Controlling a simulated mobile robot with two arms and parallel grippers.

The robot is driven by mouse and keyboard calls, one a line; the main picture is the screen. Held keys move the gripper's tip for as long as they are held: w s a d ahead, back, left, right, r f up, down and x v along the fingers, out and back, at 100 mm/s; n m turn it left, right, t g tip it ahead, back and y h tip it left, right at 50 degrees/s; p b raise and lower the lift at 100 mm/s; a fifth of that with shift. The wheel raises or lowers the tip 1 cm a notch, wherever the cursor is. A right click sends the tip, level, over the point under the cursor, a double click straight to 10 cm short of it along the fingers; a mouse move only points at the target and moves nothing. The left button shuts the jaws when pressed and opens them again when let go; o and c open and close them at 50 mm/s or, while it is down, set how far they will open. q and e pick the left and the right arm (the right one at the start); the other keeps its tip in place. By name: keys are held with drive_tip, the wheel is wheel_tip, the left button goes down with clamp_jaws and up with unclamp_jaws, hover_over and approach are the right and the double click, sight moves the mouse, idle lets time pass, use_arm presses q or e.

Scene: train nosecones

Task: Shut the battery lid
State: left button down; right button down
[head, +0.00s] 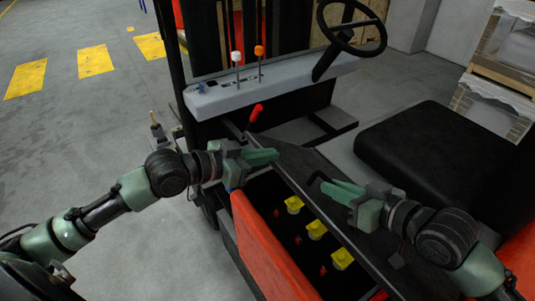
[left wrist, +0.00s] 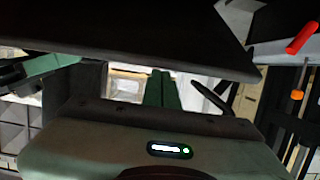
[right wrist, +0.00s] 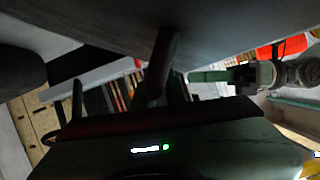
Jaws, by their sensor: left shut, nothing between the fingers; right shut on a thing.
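The battery lid (head: 297,161) is a dark flat panel, raised and tilted over the open battery bay (head: 265,188). Yellow caps (head: 316,230) show inside the bay. My right gripper (head: 328,188) is shut on a black bar-like handle (right wrist: 162,60) by the lid; its exact grip is partly hidden. My left gripper (head: 275,156) is shut and empty, close to the lid's far end; I cannot tell whether it touches. Its closed fingers show in the left wrist view (left wrist: 161,88), with the dark lid underside (left wrist: 130,25) above them.
A black seat (head: 415,150) stands right of the lid. The steering wheel (head: 352,28), grey console (head: 270,82) and red lever (head: 255,112) are beyond it. The red side panel (head: 262,247) borders the bay. Open floor (head: 85,130) lies to the left.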

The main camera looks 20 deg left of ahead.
drive_tip(key=shift+w+d+r, duration=0.1)
drive_tip(key=shift+w+r, duration=0.1)
drive_tip(key=shift+r, duration=0.1)
use_arm(q)
drive_tip(key=shift+s+a+f, duration=0.2)
drive_tip(key=shift+s+f, duration=0.1)
drive_tip(key=shift+f, duration=0.3)
drive_tip(key=shift+s+a+f, duration=0.2)
drive_tip(key=shift+s+f, duration=0.1)
drive_tip(key=shift+f, duration=0.25)
use_arm(e)
drive_tip(key=shift+s, duration=0.1)
drive_tip(key=c, duration=1.5)
unclamp_jaws()
use_arm(q)
drive_tip(key=shift+w+d+r, duration=0.1)
drive_tip(key=shift+r, duration=0.05)
use_arm(e)
drive_tip(key=shift+o, duration=0.2)
drive_tip(key=shift+f, duration=0.15)
use_arm(q)
drive_tip(key=shift+r, duration=0.15)
use_arm(e)
drive_tip(key=shift+s+f, duration=0.1)
drive_tip(key=shift+f, duration=0.05)
